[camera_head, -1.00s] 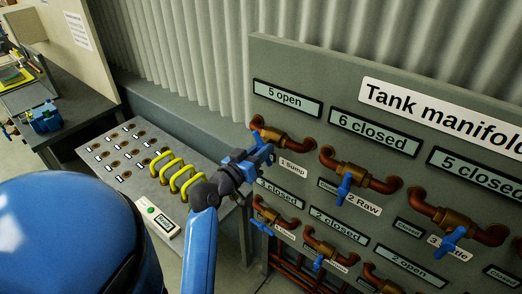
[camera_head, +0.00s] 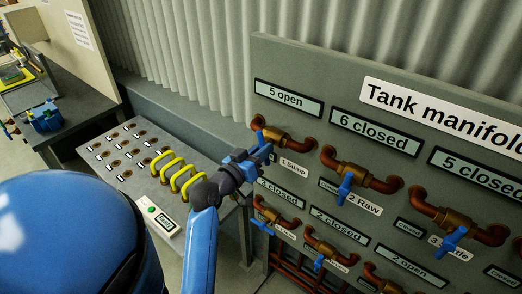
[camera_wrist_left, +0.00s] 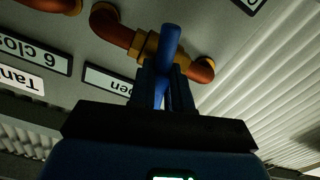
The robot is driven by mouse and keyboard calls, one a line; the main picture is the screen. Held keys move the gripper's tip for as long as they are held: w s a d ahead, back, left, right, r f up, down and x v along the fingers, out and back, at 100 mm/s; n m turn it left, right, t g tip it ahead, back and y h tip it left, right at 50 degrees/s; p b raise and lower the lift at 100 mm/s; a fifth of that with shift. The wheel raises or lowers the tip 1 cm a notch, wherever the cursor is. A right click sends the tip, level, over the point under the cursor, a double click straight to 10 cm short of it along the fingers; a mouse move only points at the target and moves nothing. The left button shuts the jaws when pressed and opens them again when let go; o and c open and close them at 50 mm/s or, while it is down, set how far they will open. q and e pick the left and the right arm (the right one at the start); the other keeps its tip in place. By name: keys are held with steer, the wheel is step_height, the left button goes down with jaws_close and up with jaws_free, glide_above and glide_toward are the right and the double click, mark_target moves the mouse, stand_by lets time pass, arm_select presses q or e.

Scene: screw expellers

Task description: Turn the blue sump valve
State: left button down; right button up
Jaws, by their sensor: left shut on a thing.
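The sump valve is a brass body (camera_head: 276,137) on copper pipe at the panel's upper left, above the label "1 Sump" (camera_head: 293,168). Its blue handle (camera_head: 260,137) sticks out toward my left gripper (camera_head: 263,153). In the left wrist view the blue handle (camera_wrist_left: 171,40) crosses in front of the brass body (camera_wrist_left: 148,47), and the fingers of the left gripper (camera_wrist_left: 163,85) are shut on it. The display above the valve reads "5 open" (camera_head: 288,98). The fingers partly hide the handle. My right gripper is in neither view.
Further valves with blue handles, such as the "2 Raw" valve (camera_head: 345,188), sit right of and below the sump valve. A bench with yellow handles (camera_head: 180,178) stands below my left forearm. A corrugated wall (camera_head: 190,60) is behind.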

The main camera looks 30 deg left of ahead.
arm_select(q)
steer(key=shift+r, duration=0.2)
stand_by(0.3)
steer(key=shift+c, duration=2.3)
jaws_free()
steer(key=shift+w+d+f, duration=0.1)
steer(key=shift+f, duration=0.05)
steer(key=s+b, duration=0.2)
steer(key=s, duration=0.9)
steer(key=shift+a, duration=0.45)
